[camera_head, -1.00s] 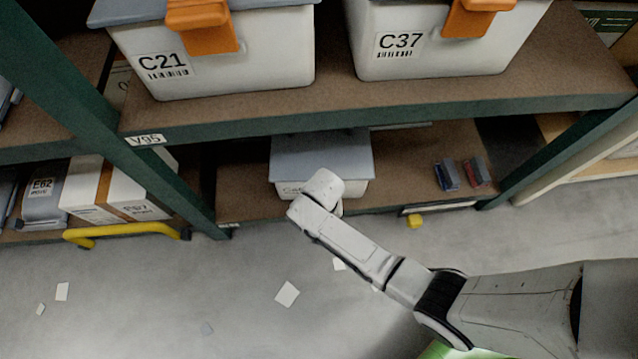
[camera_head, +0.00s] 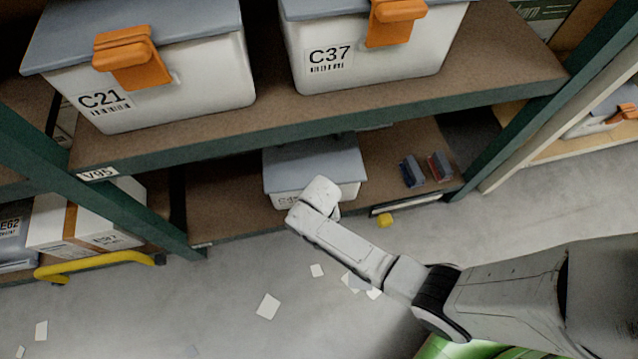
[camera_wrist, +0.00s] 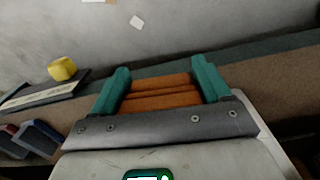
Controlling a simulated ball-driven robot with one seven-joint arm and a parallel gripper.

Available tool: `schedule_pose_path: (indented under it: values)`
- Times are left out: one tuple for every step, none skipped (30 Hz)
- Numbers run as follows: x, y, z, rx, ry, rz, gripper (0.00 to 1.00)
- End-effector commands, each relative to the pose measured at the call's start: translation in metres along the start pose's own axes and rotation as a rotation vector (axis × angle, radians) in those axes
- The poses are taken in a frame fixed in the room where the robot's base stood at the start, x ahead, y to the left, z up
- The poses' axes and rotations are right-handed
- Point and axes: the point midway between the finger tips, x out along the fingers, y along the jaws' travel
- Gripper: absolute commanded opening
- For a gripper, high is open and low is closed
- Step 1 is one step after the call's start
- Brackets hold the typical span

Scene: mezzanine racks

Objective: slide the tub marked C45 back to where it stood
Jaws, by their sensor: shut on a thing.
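The tub marked C45 (camera_head: 312,165) stands on the lower shelf in the head view, with a grey lid and a white body. Its label is partly covered by my wrist, and only its first characters show. My gripper (camera_wrist: 160,72) has its two teal fingers on either side of the tub's orange latch (camera_wrist: 158,100) in the wrist view, shut on it. In the head view my wrist hides the latch and the fingers. The tub appears level on the shelf board.
Blue (camera_head: 412,171) and red (camera_head: 439,167) items stand just right of the tub. A yellow block (camera_head: 385,220) is near the shelf's front edge. The upper shelf (camera_head: 300,108) with tubs C21 (camera_head: 190,85) and C37 (camera_head: 400,60) overhangs. Bare board (camera_head: 225,205) lies left of the tub.

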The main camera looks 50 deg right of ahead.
Motion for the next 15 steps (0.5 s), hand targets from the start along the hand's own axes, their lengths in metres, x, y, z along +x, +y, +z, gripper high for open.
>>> schedule_pose_path:
  values:
    - [0.0001, 0.0009, -0.0001, 0.002, 0.0, 0.001, 0.16]
    - [0.0001, 0.0009, -0.0001, 0.002, 0.0, 0.001, 0.16]
    - [0.0002, 0.0009, -0.0001, 0.002, 0.0, 0.001, 0.16]
    - [0.0002, 0.0009, -0.0001, 0.002, 0.0, 0.001, 0.16]
    - [0.0002, 0.0009, -0.0001, 0.002, 0.0, 0.001, 0.16]
    - [0.0002, 0.0009, -0.0001, 0.002, 0.0, 0.001, 0.16]
    - [0.0002, 0.0009, -0.0001, 0.002, 0.0, 0.001, 0.16]
    - [0.0002, 0.0009, -0.0001, 0.002, 0.0, 0.001, 0.78]
    - [0.0002, 0.0009, -0.0001, 0.002, 0.0, 0.001, 0.82]
    - [0.0002, 0.0008, -0.0001, 0.002, 0.0, 0.001, 0.85]
    - [0.0002, 0.0008, -0.0001, 0.002, 0.0, 0.001, 0.88]
    - [0.0002, 0.0007, -0.0001, 0.002, 0.0, 0.001, 0.92]
    - [0.0002, 0.0006, -0.0001, 0.002, 0.0, 0.001, 0.95]
    - [0.0001, 0.0005, -0.0001, 0.001, 0.0, 0.001, 0.98]
    - [0.0001, 0.0004, -0.0001, 0.001, 0.0, 0.0, 1.0]
